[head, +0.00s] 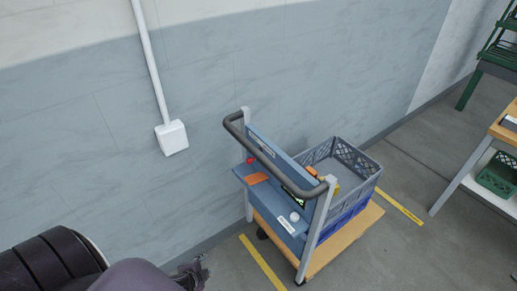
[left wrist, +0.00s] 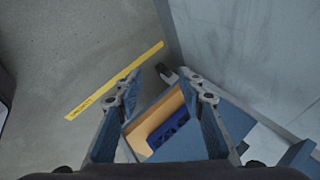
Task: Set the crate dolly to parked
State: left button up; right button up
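The crate dolly (head: 330,255) stands by the grey wall, with a wooden deck, grey posts and a dark push handle (head: 270,153). A sloped blue panel (head: 262,190) below the handle carries an orange patch, a red part, a white round knob (head: 294,216) and a small label. A grey crate (head: 368,170) sits on a blue crate (head: 345,218) on the deck. My left gripper (head: 195,272) is low, left of the dolly and apart from it. In the left wrist view its fingers (left wrist: 160,76) are spread and empty, with the deck (left wrist: 150,122) beyond. My right gripper is out of view.
Yellow floor strips lie left (head: 263,262) and right (head: 400,207) of the dolly. A white conduit box (head: 172,137) is on the wall. A workbench (head: 480,165) with a green crate (head: 497,174) stands at the right. Floor between dolly and bench is clear.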

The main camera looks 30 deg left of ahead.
pick_arm(q)
jog(key=w+r+m+t+p, duration=0.1)
jog(key=w+r+m+t, duration=0.1)
jog(key=w+r, duration=0.5)
jog(key=w+r+m+t+p, duration=0.1)
jog(key=w+r+m+t, duration=0.15)
jog(key=r, duration=0.85)
jog(key=m+t+h+p, duration=0.3)
jog(key=m+t+p, duration=0.1)
jog(key=m+t, duration=0.1)
send_near(256, 156)
jog(key=w, duration=0.6)
jog(key=w+f+p, duration=0.1)
jog(key=w, duration=0.3)
jog(key=shift+w+a+f, duration=0.1)
jog(key=shift+w+f, duration=0.05)
jog(key=shift+f, duration=0.25)
jog(key=shift+w+f+p, duration=0.2)
jog(key=shift+w+p, duration=0.1)
jog(key=shift+w, duration=0.15)
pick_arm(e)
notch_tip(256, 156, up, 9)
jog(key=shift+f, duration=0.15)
pick_arm(q)
jog(key=shift+g, duration=0.25)
grip_shut()
